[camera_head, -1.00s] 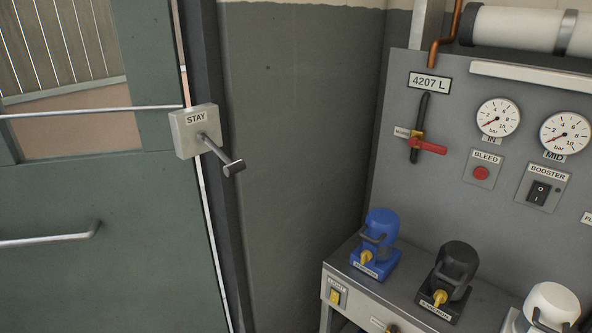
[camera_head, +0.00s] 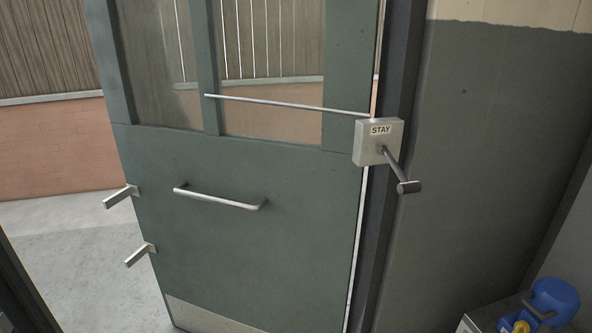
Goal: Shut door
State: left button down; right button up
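The green door (camera_head: 240,240) stands open in the middle of the head view, with glazed panels in its upper half. A horizontal bar handle (camera_head: 219,203) is fixed on its face. Two metal latch pieces (camera_head: 122,196) stick out from its left edge. A grey box labelled STAY (camera_head: 378,142) sits at the door's right edge, with a lever (camera_head: 402,172) pointing down and right. A thin rod (camera_head: 285,103) runs from the box across the door. Neither of my grippers is in view.
A dark door frame post (camera_head: 397,90) stands right of the door, beside a grey wall (camera_head: 480,150). A blue device (camera_head: 553,299) sits on a bench at the lower right. Left of the door, the opening shows pale floor (camera_head: 80,255) and an outside wall (camera_head: 50,150).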

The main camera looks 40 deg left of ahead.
aim_at(242, 233)
jog(key=u, duration=1.6)
